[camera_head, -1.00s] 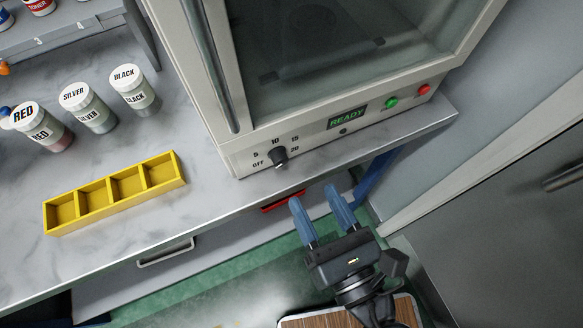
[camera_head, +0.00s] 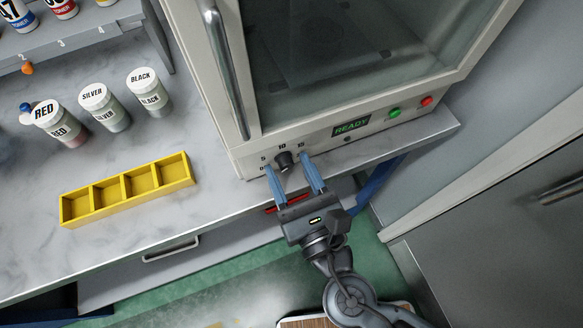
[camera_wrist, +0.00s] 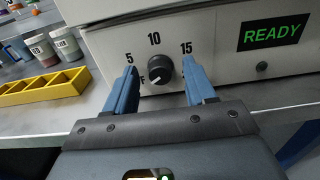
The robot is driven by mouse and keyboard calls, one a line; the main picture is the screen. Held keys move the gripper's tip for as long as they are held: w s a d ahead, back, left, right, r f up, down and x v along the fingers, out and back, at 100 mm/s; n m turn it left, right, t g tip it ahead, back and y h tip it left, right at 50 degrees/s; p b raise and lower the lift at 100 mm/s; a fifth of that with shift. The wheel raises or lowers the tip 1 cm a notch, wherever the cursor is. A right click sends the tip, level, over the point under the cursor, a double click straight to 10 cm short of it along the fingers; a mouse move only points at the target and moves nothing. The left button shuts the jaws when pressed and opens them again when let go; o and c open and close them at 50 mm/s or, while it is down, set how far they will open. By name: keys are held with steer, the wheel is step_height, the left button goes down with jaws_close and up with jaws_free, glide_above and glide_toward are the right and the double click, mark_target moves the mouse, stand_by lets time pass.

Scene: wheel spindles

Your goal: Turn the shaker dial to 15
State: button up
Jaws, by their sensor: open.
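The shaker (camera_head: 240,150) is a pale cabinet with a glass door, standing on the marbled counter. Its black dial (camera_head: 285,159) sits low on the front panel, and also shows in the wrist view (camera_wrist: 160,70). The dial's white mark points down and left, towards the partly hidden OFF label. The labels 5, 10 and 15 (camera_wrist: 186,48) show around it; 20 is hidden behind a finger. My gripper (camera_head: 294,172) is open, with one blue finger on either side of the dial. I cannot tell whether the fingers touch it.
A green READY display (camera_head: 351,126), a green button (camera_head: 394,112) and a red button (camera_head: 427,101) are to the right on the panel. A yellow four-section tray (camera_head: 128,190) and labelled jars (camera_head: 105,108) stand on the counter at left.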

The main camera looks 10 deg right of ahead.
jaws_close()
stand_by(0.5)
